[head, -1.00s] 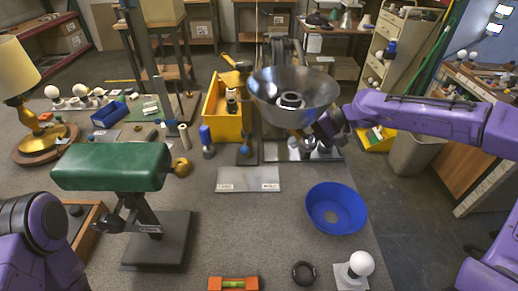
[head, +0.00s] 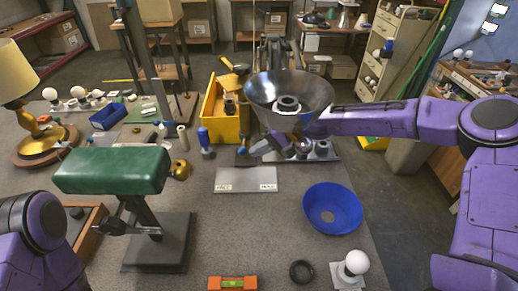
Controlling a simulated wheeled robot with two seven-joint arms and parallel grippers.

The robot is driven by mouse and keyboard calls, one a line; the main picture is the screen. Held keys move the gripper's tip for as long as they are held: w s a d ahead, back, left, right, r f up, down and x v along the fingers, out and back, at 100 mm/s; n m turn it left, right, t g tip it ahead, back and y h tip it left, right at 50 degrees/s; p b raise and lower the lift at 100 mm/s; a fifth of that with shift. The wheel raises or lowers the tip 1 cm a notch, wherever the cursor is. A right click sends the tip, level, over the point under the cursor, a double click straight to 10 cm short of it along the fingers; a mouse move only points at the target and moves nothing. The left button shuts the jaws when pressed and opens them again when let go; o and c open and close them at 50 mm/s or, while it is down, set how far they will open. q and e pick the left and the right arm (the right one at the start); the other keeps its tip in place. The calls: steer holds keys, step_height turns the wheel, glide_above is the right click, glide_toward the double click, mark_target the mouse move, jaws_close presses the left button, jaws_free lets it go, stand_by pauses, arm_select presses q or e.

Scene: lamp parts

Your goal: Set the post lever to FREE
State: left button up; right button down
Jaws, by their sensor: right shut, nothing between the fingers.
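A post with a dark base (head: 243,159) stands behind the grey label plate (head: 246,180), partly hidden by a shiny metal bowl-shaped shade (head: 289,92). The plate has a small label at each end, too small to read. My right arm comes in from the right, behind and below the shade. My right gripper (head: 272,146) is low beside the post, just under the shade, shut with nothing held. I cannot tell whether it touches the lever, and the lever's setting is not clear. My left arm shows at the lower left; its gripper is out of view.
A green padded block on a stand (head: 112,170) is at left, a yellow bin (head: 220,120) behind. A blue bowl (head: 333,208), a black ring (head: 301,272), a bulb (head: 356,262) and an orange level (head: 232,283) lie in front.

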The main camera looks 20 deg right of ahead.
steer(key=shift+a, duration=0.1)
steer(key=shift+s+a+r+m+t+h+p, duration=0.15)
steer(key=shift+a+m+t+h+p, duration=0.45)
steer(key=shift+a+m+t, duration=0.5)
steer(key=shift+w+a+m, duration=0.15)
steer(key=shift+a, duration=0.45)
steer(key=shift+w+a+m, duration=0.15)
steer(key=shift+a, duration=0.4)
